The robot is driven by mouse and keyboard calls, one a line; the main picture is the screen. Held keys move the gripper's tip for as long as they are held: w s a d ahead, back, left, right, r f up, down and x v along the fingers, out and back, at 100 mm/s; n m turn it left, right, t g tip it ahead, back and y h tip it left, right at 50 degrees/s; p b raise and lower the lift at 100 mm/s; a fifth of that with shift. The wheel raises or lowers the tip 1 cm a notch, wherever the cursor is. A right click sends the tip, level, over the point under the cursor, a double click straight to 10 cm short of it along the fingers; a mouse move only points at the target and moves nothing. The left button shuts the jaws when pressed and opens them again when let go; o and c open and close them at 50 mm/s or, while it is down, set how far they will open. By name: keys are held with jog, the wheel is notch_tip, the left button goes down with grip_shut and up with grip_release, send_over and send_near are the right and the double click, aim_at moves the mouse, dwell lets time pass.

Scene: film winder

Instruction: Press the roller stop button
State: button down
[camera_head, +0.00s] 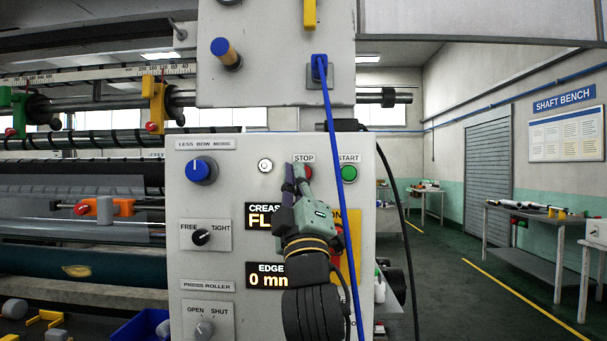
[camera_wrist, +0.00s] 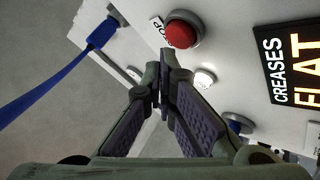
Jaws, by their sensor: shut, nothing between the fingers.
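The red STOP button (camera_head: 307,173) is on the grey control panel (camera_head: 225,262), under its STOP label and left of the green START button (camera_head: 349,173). In the head view my gripper (camera_head: 293,172) partly covers its left side. In the wrist view the whole red button (camera_wrist: 183,30) shows just beyond the fingertips. My gripper (camera_wrist: 165,78) is shut and empty, with its fingers converging at the tips. The tips look close to the button, apart from it in the wrist picture; I cannot tell the depth gap.
A blue cable (camera_head: 334,130) hangs in front of the panel, right of my gripper. A white button (camera_wrist: 204,78) and blue knob (camera_head: 199,170) are nearby. A red button (camera_head: 337,240) on a yellow plate is partly hidden behind my gripper. The CREASES display (camera_wrist: 296,60) is beside the buttons.

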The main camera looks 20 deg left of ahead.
jog(key=shift+w+a, duration=0.1)
jog(key=shift+w, duration=0.3)
jog(key=shift+w+a, duration=0.15)
jog(key=shift+w, duration=0.3)
dwell(0.6)
jog(key=shift+s+d, duration=0.25)
jog(key=shift+s, duration=0.65)
jog(key=s, duration=0.2)
jog(key=s+d, duration=0.1)
jog(key=s, duration=0.1)
jog(key=shift+s+d, duration=0.2)
jog(key=shift+s, duration=0.2)
jog(key=c, duration=2.3)
grip_release()
